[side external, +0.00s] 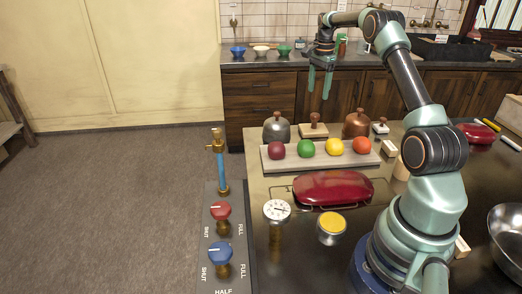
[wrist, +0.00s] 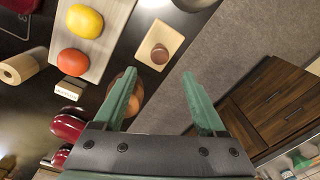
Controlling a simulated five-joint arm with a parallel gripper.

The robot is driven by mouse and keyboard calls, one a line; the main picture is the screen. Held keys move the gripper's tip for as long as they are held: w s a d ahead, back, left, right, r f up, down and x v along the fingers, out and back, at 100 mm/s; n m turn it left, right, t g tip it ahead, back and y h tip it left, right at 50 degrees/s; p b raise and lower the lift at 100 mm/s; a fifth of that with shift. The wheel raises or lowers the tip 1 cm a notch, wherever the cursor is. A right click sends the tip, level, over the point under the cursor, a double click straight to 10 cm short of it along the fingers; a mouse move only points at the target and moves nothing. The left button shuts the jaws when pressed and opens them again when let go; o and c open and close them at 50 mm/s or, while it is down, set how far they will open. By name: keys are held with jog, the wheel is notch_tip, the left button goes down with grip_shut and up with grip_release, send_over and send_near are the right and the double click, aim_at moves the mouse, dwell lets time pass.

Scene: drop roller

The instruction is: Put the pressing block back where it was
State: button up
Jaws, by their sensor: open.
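A light wooden block with a round brown knob, which looks like the pressing block (side external: 313,131), stands on the dark table behind the board of balls. It stands between a grey dome and a copper dome. In the wrist view the same block (wrist: 170,34) lies just beyond my fingertips, with its knob facing the camera. My gripper (side external: 319,88) is open and empty, pointing down in the air above the block. In the wrist view its two fingers (wrist: 160,75) are wide apart with nothing between them. The copper dome (wrist: 137,92) is partly hidden by the left finger.
A pale board (side external: 272,163) bears several coloured balls. The grey dome (side external: 276,128) and copper dome (side external: 356,124) flank the block. A red lidded dish (side external: 333,188), a dial (side external: 277,210) and a yellow-topped jar (side external: 332,226) stand in front. A valve panel (side external: 207,268) is at the left.

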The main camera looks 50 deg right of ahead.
jog(key=a+r+n+t, duration=0.1)
jog(key=a+r+n, duration=0.45)
jog(key=a, duration=0.45)
jog(key=a+r+n+t, duration=0.1)
jog(key=a+r+n, duration=0.3)
jog(key=a+r, duration=0.45)
jog(key=s+a+f+n+t, duration=0.1)
jog(key=s+a+f+n, duration=0.1)
jog(key=s+a+n, duration=0.4)
jog(key=s+a+f+n+t, duration=0.2)
jog(key=s+a+n, duration=0.4)
jog(key=a, duration=0.8)
jog(key=shift+s+f, duration=0.2)
jog(key=shift+s, duration=0.4)
jog(key=shift+a, duration=0.1)
